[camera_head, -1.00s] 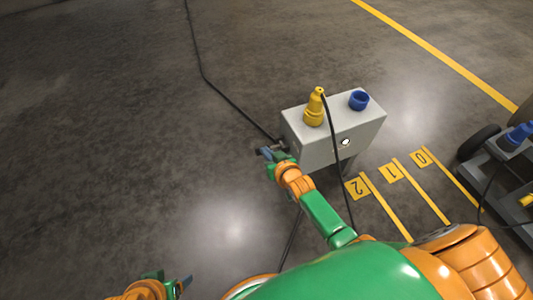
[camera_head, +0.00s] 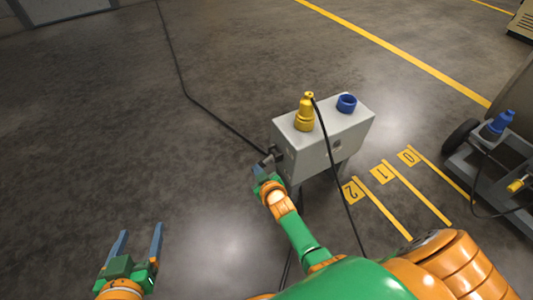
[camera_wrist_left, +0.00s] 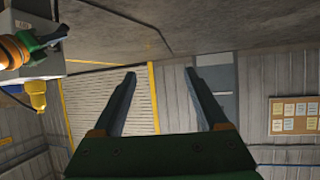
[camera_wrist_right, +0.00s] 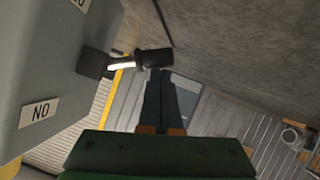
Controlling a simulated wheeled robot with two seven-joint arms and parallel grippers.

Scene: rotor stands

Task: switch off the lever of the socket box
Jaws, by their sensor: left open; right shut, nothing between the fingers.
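The grey socket box (camera_head: 310,152) stands near the middle of the head view. Its lever (camera_head: 271,157) sticks out from the left side. In the right wrist view the lever's black handle (camera_wrist_right: 154,60) points sideways on a bright shaft from a dark mount. My right gripper (camera_head: 264,170) is shut and empty at the lever; its fingertips (camera_wrist_right: 160,73) are just below the handle in the right wrist view. I cannot tell whether they touch it. My left gripper (camera_head: 140,230) is open and empty, low at the left, away from the box.
A yellow plug (camera_head: 304,113) with a black cable and a blue socket (camera_head: 347,103) are on the box top. A label (camera_wrist_right: 40,114) reads NO, or ON upside down. A cart with a blue plug (camera_head: 499,124) stands right.

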